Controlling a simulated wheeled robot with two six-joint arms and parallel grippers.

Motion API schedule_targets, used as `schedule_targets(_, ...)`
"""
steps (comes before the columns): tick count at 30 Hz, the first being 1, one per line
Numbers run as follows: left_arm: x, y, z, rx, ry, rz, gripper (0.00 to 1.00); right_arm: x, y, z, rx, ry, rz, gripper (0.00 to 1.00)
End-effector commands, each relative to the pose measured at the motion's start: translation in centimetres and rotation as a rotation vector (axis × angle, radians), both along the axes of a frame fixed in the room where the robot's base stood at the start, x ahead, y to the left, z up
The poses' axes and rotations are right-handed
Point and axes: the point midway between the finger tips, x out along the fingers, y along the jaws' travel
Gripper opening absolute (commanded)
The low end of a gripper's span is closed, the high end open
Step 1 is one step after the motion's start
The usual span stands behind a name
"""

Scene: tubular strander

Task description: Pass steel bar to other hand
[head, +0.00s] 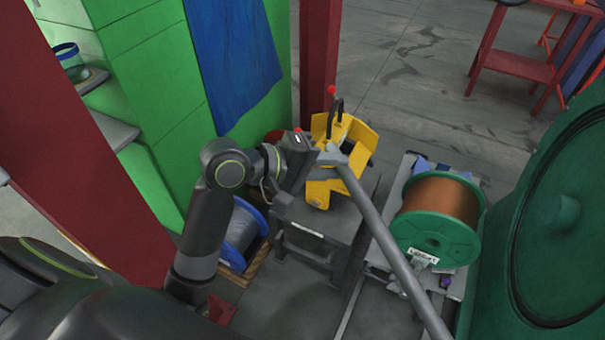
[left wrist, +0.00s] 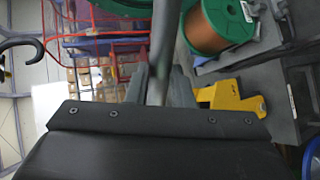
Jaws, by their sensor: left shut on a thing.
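The steel bar (head: 395,252) is a long grey rod. In the head view it runs from my left gripper (head: 333,156) down to the right, toward the bottom edge. My left gripper is shut on the bar near its upper end, above a dark grey stand. The bar also shows in the left wrist view (left wrist: 164,45), rising from between the fingers (left wrist: 160,88) to the top edge. The bar's lower end is cut off or hidden at the bottom of the head view. My right gripper is not in view.
A yellow device (head: 357,135) sits on the dark grey stand (head: 312,232), right behind my left gripper. A green spool of copper wire (head: 436,235) stands on the right. A large green machine wheel (head: 555,225) fills the right edge. A red post (head: 75,125) stands left.

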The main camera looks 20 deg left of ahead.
Motion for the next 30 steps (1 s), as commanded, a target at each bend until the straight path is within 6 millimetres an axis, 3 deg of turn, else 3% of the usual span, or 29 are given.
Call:
schedule_targets(9, 3.5, -5.4, 2.5, -0.007, -0.003, -0.217, 0.0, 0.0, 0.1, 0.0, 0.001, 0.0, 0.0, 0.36)
schedule_targets(15, 5.0, -7.7, 3.4, -0.006, -0.002, -0.314, 0.0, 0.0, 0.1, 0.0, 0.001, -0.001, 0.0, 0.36)
schedule_targets(23, 6.0, -8.8, 3.8, -0.004, 0.0, -0.359, 0.0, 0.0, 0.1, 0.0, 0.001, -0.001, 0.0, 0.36)
schedule_targets(30, 8.9, -8.8, 3.8, -0.004, -0.001, -0.359, 0.0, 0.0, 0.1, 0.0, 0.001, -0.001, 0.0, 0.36)
